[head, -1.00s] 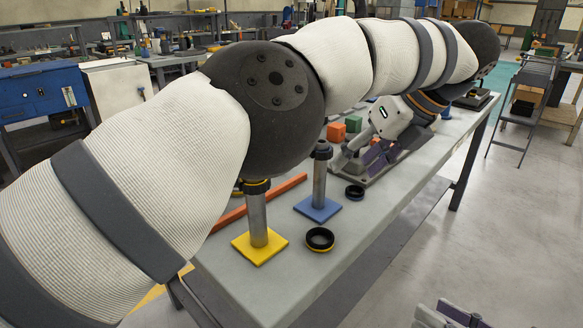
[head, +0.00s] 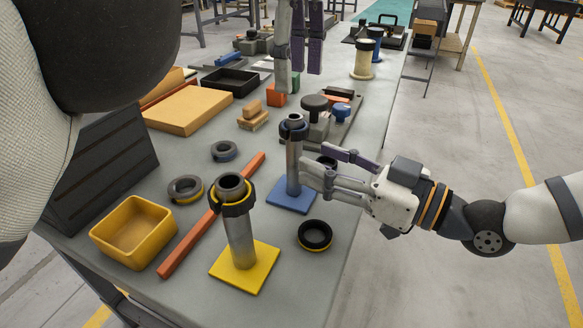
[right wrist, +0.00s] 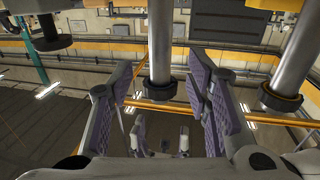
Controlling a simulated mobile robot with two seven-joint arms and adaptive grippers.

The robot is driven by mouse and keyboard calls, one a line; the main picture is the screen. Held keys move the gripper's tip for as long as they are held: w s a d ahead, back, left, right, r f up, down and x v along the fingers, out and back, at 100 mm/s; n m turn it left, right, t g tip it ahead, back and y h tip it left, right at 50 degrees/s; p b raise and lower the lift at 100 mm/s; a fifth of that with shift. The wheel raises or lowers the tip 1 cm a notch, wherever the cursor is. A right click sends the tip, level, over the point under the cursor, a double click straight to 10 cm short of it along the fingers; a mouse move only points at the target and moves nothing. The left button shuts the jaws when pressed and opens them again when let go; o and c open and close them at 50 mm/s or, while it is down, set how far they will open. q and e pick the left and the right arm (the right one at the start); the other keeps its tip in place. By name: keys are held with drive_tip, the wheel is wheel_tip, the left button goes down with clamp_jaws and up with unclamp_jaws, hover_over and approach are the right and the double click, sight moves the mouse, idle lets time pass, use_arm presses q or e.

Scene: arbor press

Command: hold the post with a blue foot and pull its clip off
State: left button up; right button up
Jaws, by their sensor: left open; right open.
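The post with a blue foot (head: 293,172) stands upright on its square blue base (head: 291,197) in the head view. Its dark clip (head: 293,128) sits around the top of the post. My right gripper (head: 316,158) is open, reaching in from the right, its fingers beside the post just below the clip. In the right wrist view a post (right wrist: 160,45) with a dark ring (right wrist: 160,88) lies between the open fingers (right wrist: 163,95); how deep it lies is unclear. My left gripper (head: 298,78) is open, pointing down above and behind the blue-foot post, apart from it.
A yellow-foot post (head: 240,237) with its own clip stands nearby. The front right table edge is clear.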

drive_tip(key=x, duration=0.6)
clamp_jaws()
use_arm(q)
drive_tip(key=shift+o, duration=0.9)
drive_tip(key=m, duration=0.1)
drive_tip(key=a+m, duration=0.1)
drive_tip(key=m, duration=0.1)
drive_tip(key=shift+w+r+t, duration=0.4)
use_arm(e)
drive_tip(key=shift+d, duration=0.1)
use_arm(q)
drive_tip(key=r+m+t, duration=0.1)
drive_tip(key=m, duration=0.4)
drive_tip(key=m+t+h, duration=0.1)
drive_tip(key=m+t, duration=0.2)
drive_tip(key=m, duration=0.5)
approach(292, 121)
drive_tip(key=x, duration=0.9)
drive_tip(key=shift+w+f, duration=0.1)
drive_tip(key=shift+f, duration=0.1)
